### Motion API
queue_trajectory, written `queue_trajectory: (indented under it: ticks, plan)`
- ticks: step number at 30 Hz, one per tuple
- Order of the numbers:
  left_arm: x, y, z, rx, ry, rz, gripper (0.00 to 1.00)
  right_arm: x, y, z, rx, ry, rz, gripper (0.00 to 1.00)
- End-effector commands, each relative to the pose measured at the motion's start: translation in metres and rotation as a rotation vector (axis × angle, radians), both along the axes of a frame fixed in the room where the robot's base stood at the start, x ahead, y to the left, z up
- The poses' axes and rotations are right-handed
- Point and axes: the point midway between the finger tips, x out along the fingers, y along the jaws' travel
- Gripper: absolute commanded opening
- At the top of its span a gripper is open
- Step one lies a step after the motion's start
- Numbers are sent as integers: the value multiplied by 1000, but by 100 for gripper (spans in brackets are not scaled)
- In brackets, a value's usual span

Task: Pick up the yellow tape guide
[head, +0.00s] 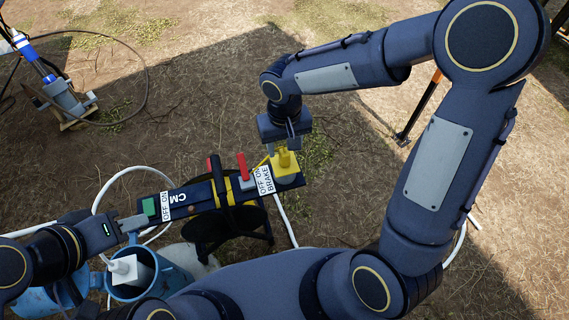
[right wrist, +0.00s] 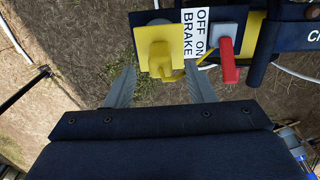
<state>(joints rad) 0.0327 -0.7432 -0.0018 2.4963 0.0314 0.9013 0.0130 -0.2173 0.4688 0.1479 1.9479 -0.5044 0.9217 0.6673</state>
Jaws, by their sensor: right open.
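The yellow tape guide (head: 285,161) sits at the right end of the dark reel panel, beside the "OFF ON BRAKE" label. In the right wrist view the guide (right wrist: 161,50) shows as a yellow square plate with a raised round part. My right gripper (head: 289,138) is just above the guide in the head view. Its two fingers (right wrist: 160,80) are spread and empty, with the guide beyond and between their tips. My left gripper (head: 133,222) is at the panel's left end by a green block; whether it grips anything is unclear.
A red brake lever (head: 243,166) stands close beside the guide and also shows in the right wrist view (right wrist: 229,62). The reel (head: 222,222) hangs below the panel. A blue bucket (head: 150,277) stands at lower left. A pump device (head: 68,98) with hoses is at upper left.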

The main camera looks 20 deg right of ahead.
Motion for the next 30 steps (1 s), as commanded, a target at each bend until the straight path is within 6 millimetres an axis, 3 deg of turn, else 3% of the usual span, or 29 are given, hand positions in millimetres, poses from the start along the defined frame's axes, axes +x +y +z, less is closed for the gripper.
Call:
queue_trajectory:
  ticks: [7,15,26,30]
  plan:
    - [0,0,-23,0,0,0,36,-4,1,-41,1,2,1,49]
    - [0,0,-22,0,0,0,36,-3,1,-43,2,1,0,49]
    - [0,0,-22,0,0,0,36,-3,1,-43,2,1,1,3]
    - [0,0,-22,0,0,0,36,-3,1,-43,2,0,1,0]
